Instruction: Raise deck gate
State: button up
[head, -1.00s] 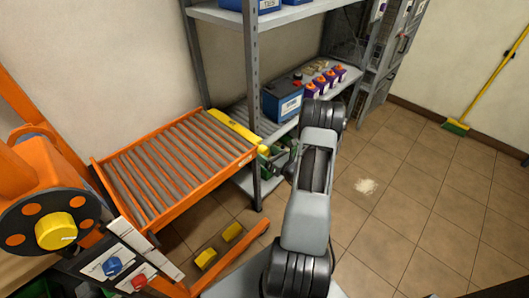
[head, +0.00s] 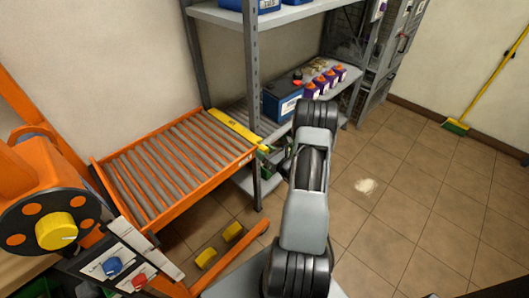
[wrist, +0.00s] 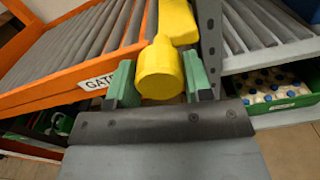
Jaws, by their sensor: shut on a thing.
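The deck gate is a yellow bar (head: 232,128) across the far right end of the orange roller deck (head: 152,214). In the head view it lies low along that end, close to the rollers. In the wrist view its thick yellow round-ended grip (wrist: 160,72) sits between the green fingers of my gripper (wrist: 158,88). My gripper is shut on this grip. A white label reading "GATE" (wrist: 95,83) is on the orange frame just left of the fingers. In the head view my arm hides most of the gripper.
A grey shelf post (head: 252,85) stands right beside the gate. A green crate (wrist: 262,100) of white bottles is below. Two yellow blocks (head: 206,258) lie low at the deck's front.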

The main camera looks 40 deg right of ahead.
jog(key=shift+c, duration=0.7)
